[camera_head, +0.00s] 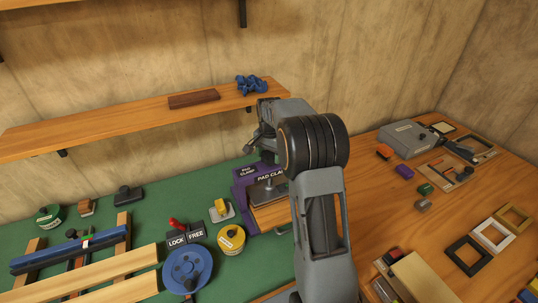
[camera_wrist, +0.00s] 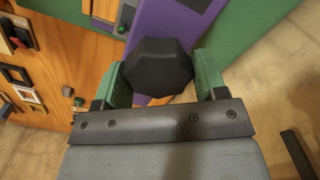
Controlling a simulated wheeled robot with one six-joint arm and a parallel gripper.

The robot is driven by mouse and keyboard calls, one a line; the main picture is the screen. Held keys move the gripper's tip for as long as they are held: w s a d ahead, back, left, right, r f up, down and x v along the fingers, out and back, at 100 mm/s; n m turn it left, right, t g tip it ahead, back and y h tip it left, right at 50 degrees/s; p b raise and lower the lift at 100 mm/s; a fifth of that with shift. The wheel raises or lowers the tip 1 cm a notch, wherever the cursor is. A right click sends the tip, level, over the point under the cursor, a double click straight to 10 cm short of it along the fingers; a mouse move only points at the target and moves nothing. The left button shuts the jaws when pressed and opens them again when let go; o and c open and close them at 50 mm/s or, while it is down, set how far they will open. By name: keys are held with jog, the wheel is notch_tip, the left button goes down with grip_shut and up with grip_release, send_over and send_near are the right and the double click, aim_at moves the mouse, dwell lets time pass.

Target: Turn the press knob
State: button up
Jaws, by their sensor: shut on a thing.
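The press knob (camera_wrist: 158,70) is a black, many-sided knob in the middle of the wrist view. My gripper (camera_wrist: 162,74) has its two green fingers on either side of it, shut on it. The purple press, labelled pad clamp (camera_head: 240,186), stands on the green mat in the head view. It also shows behind the knob in the wrist view (camera_wrist: 168,24). In the head view my arm covers part of the press, and I cannot make out the knob.
A wooden shelf (camera_head: 120,131) runs along the wall behind, with a dark block (camera_head: 194,100) and blue pieces (camera_head: 251,85) on it. A blue wheel (camera_head: 187,269), a yellow tin (camera_head: 231,240) and a lock/free plate (camera_head: 186,238) stand near the press. Frames and blocks lie at right.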

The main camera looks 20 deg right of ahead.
dwell(0.3)
jog(key=o, duration=0.9)
jog(key=shift+o, duration=0.2)
jog(key=shift+r, duration=0.1)
notch_tip(320, 180, up, 14)
jog(key=shift+b, duration=0.4)
jog(key=shift+f, duration=0.2)
jog(key=n, duration=0.5)
send_near(269, 153)
jog(key=s+a+f, duration=0.1)
jog(key=s+a, duration=0.1)
jog(key=s, duration=0.2)
jog(key=s+a+n+t, duration=0.2)
jog(key=s+a+n, duration=0.1)
jog(key=s, duration=0.7)
jog(key=s+a+f+n+t, duration=0.1)
jog(key=s+a+n+t, duration=0.1)
jog(key=s+a, duration=0.4)
jog(key=shift+s+a+f+n+t, duration=0.15)
jog(key=shift+s+n+t, duration=0.25)
jog(key=shift+s, duration=2.4)
